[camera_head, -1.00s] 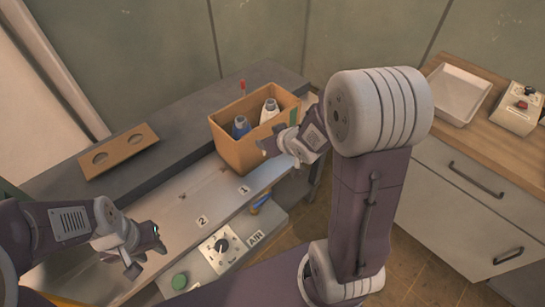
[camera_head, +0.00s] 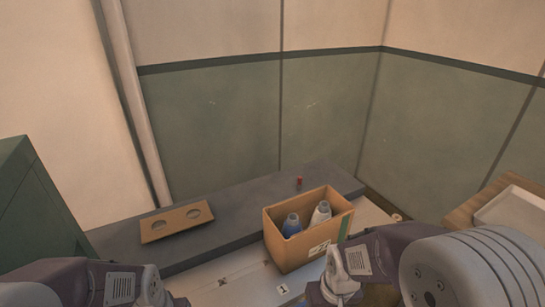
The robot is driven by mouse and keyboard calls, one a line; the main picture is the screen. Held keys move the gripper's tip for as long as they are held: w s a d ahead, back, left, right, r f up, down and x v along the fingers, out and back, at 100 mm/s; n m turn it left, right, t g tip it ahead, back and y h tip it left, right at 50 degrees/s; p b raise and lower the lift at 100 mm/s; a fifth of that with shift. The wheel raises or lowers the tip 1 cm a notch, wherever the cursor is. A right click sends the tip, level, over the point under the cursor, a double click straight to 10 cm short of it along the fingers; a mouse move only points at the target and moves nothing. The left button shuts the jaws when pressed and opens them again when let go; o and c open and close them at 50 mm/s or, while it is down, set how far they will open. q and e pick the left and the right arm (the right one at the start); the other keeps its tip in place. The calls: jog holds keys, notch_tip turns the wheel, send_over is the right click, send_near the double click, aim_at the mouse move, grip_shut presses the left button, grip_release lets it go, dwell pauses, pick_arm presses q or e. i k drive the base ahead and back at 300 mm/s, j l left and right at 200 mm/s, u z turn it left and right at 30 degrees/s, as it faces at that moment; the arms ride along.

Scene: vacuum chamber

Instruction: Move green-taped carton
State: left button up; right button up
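The open cardboard carton (camera_head: 292,254) stands upright across the front edge of the grey bench top and the pale metal ledge. A green tape strip (camera_head: 344,228) runs down its right end. A blue-filled bottle (camera_head: 290,226) and a white bottle (camera_head: 320,213) stand inside it. My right gripper (camera_head: 338,288) is in front of the carton's lower right side; its fingers are unclear, and I cannot tell if it touches. My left gripper (camera_head: 168,298) is low at the bottom edge, left of the carton and apart from it, partly cut off.
A brown board with two round holes (camera_head: 177,221) lies on the grey bench (camera_head: 235,221), left of the carton. A small red-topped item (camera_head: 299,182) is behind the carton. A pale tray (camera_head: 513,212) sits on a wooden counter at right. A green cabinet (camera_head: 38,205) stands at left.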

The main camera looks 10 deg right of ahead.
aim_at(292, 254)
jog(key=l+u, duration=0.2)
jog(key=l, duration=0.3)
jog(key=l+u, duration=0.25)
jog(key=l, duration=0.25)
jog(key=l+u, duration=0.2)
jog(key=l, duration=0.3)
jog(key=k+l+u, duration=0.2)
jog(key=l, duration=0.25)
jog(key=l+u, duration=0.25)
jog(key=l, duration=0.25)
jog(key=i, duration=0.45)
